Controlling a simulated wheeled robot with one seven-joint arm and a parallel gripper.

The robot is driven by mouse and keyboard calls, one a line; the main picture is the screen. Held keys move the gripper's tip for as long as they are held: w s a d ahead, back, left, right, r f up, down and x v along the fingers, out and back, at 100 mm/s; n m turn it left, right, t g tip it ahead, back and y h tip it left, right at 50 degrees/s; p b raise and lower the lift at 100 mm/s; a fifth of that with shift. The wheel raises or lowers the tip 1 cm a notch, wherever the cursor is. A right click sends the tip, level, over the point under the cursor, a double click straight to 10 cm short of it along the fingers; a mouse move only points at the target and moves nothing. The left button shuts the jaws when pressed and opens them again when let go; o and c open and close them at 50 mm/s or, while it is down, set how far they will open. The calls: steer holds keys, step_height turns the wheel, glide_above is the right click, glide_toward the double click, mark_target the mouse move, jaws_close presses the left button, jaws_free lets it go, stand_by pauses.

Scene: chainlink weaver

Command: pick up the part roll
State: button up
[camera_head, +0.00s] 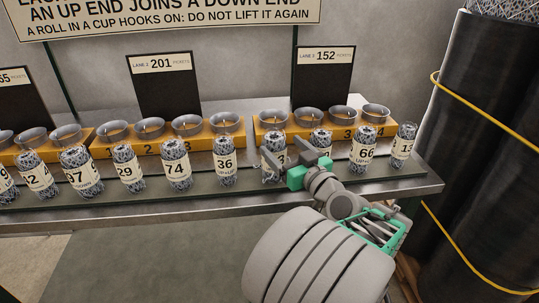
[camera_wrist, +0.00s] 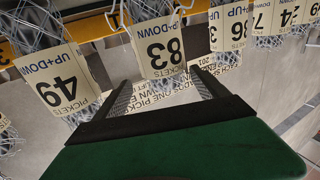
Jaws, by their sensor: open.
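Several wire mesh rolls with number tags stand in a row on the dark strip along the bench front; the frames do not single one out as the part roll. The roll tagged 83 (camera_wrist: 160,47) is straight ahead of my gripper (camera_wrist: 160,80) in the wrist view, its tag just beyond and between the fingertips. In the head view my gripper (camera_head: 287,157) partly covers this roll (camera_head: 271,163). The jaws are open, and I see nothing held. Roll 49 (camera_wrist: 52,82) is beside it, left in the wrist view. Roll 36 (camera_head: 224,161) stands on its other side.
Rolls 66 (camera_head: 363,149) and 74 (camera_head: 175,164) stand further along the row. Behind, yellow racks (camera_head: 222,128) hold grey cups, with dark lane boards 201 (camera_head: 168,84) and 152 (camera_head: 323,78). Large dark rolls (camera_head: 480,130) stand at right. The bench's front edge is below the rolls.

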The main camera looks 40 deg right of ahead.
mark_target(268, 136)
steer(key=x, duration=0.2)
steer(key=p+x, duration=0.1)
steer(key=x, duration=0.1)
steer(key=a+x, duration=0.1)
steer(key=x, duration=0.2)
steer(key=shift+w+r+p, duration=0.1)
steer(key=shift+r+p, duration=0.05)
steer(key=shift+p, duration=0.15)
steer(key=shift+c, duration=0.3)
jaws_close()
